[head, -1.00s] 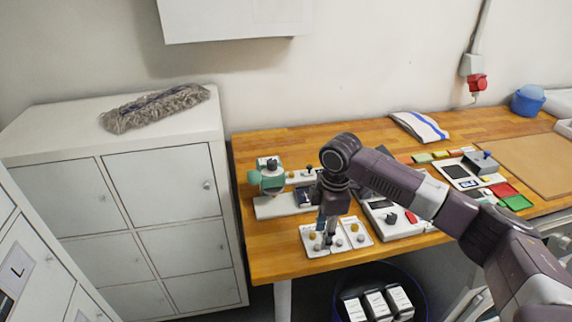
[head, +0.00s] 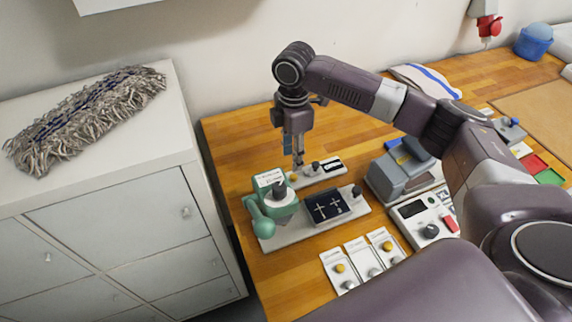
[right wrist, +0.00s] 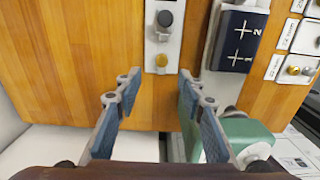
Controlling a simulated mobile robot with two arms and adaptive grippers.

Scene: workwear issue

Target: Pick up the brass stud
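A small round brass stud (right wrist: 161,61) sits at the end of a narrow white plate (right wrist: 158,47), which also bears a dark knob (right wrist: 165,18). My right gripper (head: 298,163) points down at this plate. In the right wrist view the gripper (right wrist: 158,88) is open and empty, its fingers apart, with the stud ahead of the gap between the tips. My left gripper is not in view.
A green press (head: 276,198) stands close to the right gripper, with a dark block (head: 328,207) marked with crosses beside it. White cards (head: 338,272) with brass and silver pieces lie at the front edge. A grey device (head: 402,172) stands to the right.

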